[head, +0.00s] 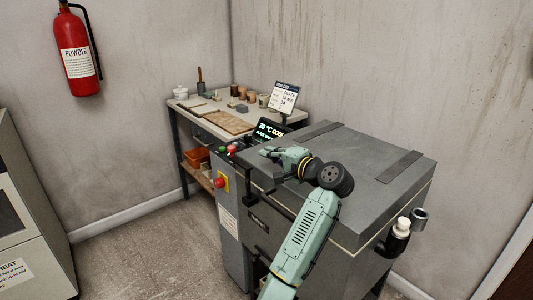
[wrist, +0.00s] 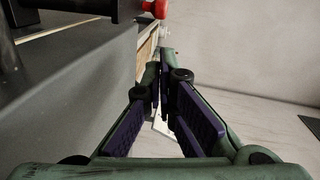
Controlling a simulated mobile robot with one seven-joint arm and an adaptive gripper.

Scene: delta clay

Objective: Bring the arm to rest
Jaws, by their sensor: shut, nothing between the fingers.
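My gripper (head: 270,152) is at the end of my pale green arm, by the front left edge of the grey kiln-like box (head: 340,170). In the wrist view its dark-padded fingers (wrist: 164,60) run together at the tips, with nothing held between them. The grey side of the box (wrist: 75,90) fills the left of the wrist view. I cannot tell the exact gap between my gripper and the box.
A red stop button (head: 219,183) and a lit display (head: 269,130) are on the box's left side. A workbench (head: 185,104) with pots and boards stands behind. A grey cabinet (head: 30,215) is at left. Open floor (head: 150,255) lies between.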

